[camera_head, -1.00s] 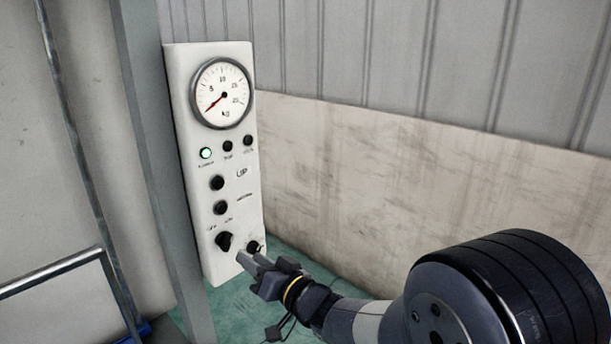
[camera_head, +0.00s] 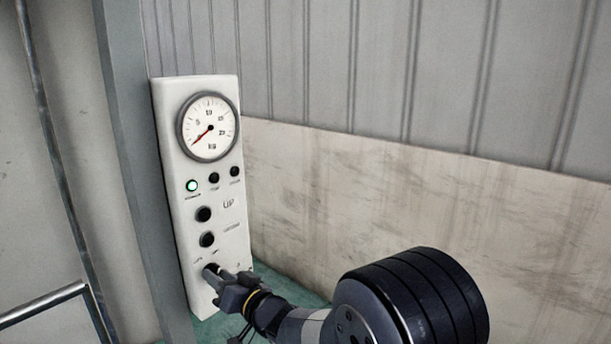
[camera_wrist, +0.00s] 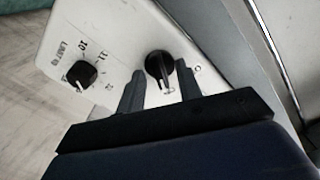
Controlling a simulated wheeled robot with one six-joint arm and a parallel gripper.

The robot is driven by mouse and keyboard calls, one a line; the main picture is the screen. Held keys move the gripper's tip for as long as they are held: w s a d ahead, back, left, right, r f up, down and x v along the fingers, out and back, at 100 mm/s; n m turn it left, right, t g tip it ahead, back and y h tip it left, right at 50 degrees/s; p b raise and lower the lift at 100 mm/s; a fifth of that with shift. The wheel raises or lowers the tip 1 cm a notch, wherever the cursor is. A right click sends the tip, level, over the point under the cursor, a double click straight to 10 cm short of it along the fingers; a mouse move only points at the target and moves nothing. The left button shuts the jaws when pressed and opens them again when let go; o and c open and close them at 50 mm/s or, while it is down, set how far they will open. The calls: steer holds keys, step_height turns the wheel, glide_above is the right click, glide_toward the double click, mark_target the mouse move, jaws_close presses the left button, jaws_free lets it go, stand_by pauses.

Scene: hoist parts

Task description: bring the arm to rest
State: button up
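My gripper (camera_head: 226,278) is at the lower part of the white control panel (camera_head: 221,190), reaching in from the right. In the wrist view its two dark fingers (camera_wrist: 159,76) stand apart, one on each side of a black rotary knob (camera_wrist: 158,66). I cannot tell whether the fingers touch the knob. This knob shows partly in the head view (camera_head: 210,268), beside my fingertips. A second black knob (camera_wrist: 82,74) with a printed scale lies left of the fingers in the wrist view; my gripper hides it in the head view.
The panel has a round gauge (camera_head: 208,127), a lit green lamp (camera_head: 192,186) and black buttons (camera_head: 203,214). A grey post (camera_head: 142,170) stands close on its left. A stained wall (camera_head: 380,200) runs behind on the right. A metal rail (camera_head: 45,303) is at lower left.

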steer(key=shift+d, duration=0.1)
steer(key=b+v, duration=0.2)
steer(key=v, duration=0.9)
steer(key=w+a+n, duration=0.7)
steer(key=a+n, duration=0.1)
steer(key=n, duration=0.2)
steer(key=shift+a+b, duration=0.35)
steer(key=shift+b, duration=0.1)
